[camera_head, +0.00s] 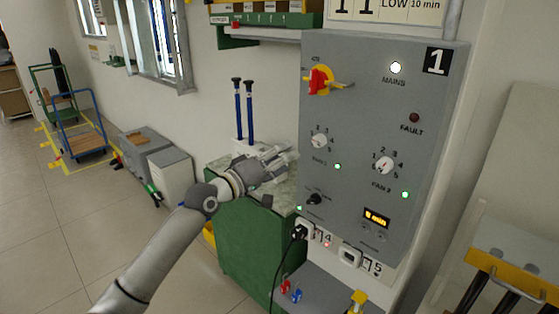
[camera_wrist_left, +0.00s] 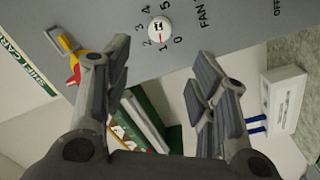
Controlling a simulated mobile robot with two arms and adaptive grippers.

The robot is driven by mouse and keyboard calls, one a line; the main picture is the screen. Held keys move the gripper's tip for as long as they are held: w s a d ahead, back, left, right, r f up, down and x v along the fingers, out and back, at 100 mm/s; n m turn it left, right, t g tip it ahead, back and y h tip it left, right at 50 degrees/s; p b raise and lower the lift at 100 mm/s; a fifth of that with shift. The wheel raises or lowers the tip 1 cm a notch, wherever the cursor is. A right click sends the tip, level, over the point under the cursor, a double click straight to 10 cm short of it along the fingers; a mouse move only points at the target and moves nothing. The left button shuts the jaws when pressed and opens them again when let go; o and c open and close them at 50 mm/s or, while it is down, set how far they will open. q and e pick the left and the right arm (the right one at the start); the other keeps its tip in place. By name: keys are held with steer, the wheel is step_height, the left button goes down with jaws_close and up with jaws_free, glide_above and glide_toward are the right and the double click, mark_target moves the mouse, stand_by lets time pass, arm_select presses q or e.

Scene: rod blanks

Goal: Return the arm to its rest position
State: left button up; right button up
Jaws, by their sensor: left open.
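My left arm (camera_head: 165,245) comes in from the lower left in the head view and reaches toward the grey control panel (camera_head: 445,120). My left gripper (camera_head: 283,160) is at the panel's left edge, above the green cabinet top. In the left wrist view its two fingers (camera_wrist_left: 160,95) are spread apart with nothing between them. A fan knob (camera_wrist_left: 160,30) on the panel shows beyond the fingers, apart from them. The red and yellow main switch (camera_wrist_left: 75,55) is partly behind one finger. My right gripper is not in view.
A green cabinet (camera_head: 240,240) stands below the gripper. Two blue rods (camera_head: 249,115) stand upright behind it. A black plug with a cable (camera_head: 299,232) sits in a socket below the panel. A blue trolley (camera_head: 85,140) stands at the far left.

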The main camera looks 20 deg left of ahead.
arm_select(q)
steer(key=shift+s+a, duration=0.1)
steer(key=shift+s, duration=0.15)
stand_by(0.3)
